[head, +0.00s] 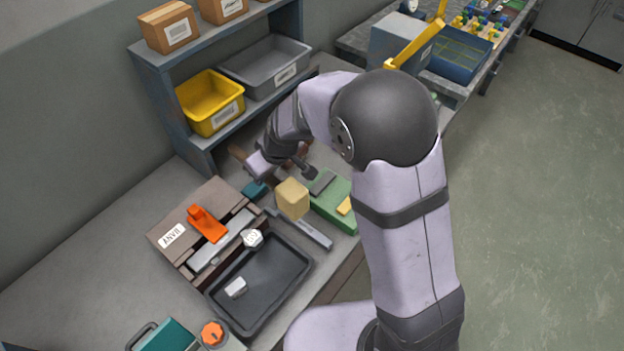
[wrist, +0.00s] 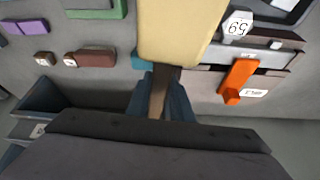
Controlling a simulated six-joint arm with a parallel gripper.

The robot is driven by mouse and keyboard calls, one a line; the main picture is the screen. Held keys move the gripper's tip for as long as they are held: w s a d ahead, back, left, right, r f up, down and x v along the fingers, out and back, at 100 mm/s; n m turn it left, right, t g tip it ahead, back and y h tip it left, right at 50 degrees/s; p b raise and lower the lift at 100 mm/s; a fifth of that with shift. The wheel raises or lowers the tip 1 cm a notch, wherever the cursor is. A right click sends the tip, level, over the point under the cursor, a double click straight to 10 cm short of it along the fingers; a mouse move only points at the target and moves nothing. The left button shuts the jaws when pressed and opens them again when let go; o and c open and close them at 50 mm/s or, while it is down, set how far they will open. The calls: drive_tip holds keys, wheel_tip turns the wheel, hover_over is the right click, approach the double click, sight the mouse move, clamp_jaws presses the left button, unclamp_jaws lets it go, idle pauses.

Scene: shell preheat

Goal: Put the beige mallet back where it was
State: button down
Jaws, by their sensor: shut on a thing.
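The beige mallet has a blocky beige head (head: 292,198) and a brown handle. In the wrist view the head (wrist: 178,35) fills the top middle, and the handle (wrist: 158,92) runs down between my fingers. My gripper (wrist: 160,85) is shut on the handle, just behind the head. In the head view the mallet head shows between the brown board and the green tray, while the handle and my fingers are mostly hidden by the arm. I cannot tell whether the mallet touches anything below it.
A brown board (head: 170,218) holds an orange piece (head: 207,224). A black tray (head: 222,318) with pale pieces is in front of it. A green tray (head: 322,209) lies right of the mallet. A shelf with a yellow bin (head: 209,100) stands behind. Bench at left is clear.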

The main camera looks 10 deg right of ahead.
drive_tip(key=s+a+r+n+g+y+b, duration=0.1)
drive_tip(key=s+a+n, duration=0.2)
drive_tip(key=a, duration=0.7)
drive_tip(key=s+a+n+g, duration=0.1)
drive_tip(key=s+a+n, duration=0.3)
drive_tip(key=a, duration=0.6)
drive_tip(key=s+a+r+n+g+y+b, duration=0.1)
drive_tip(key=s+a+n+g, duration=0.15)
drive_tip(key=a, duration=0.75)
drive_tip(key=s+a+f+n+b, duration=0.1)
drive_tip(key=s+a+f, duration=0.3)
drive_tip(key=s, duration=0.5)
drive_tip(key=s+a+f+n+g+b, duration=0.1)
drive_tip(key=s+a+f+n, duration=0.3)
drive_tip(key=s, duration=0.6)
drive_tip(key=shift+s+f, duration=0.2)
drive_tip(key=shift+f, duration=0.25)
drive_tip(key=shift+f, duration=0.15)
drive_tip(key=shift+f+b, duration=1.55)
drive_tip(key=shift+f, duration=1.7)
drive_tip(key=shift+f+b, duration=0.6)
drive_tip(key=shift+b, duration=0.1)
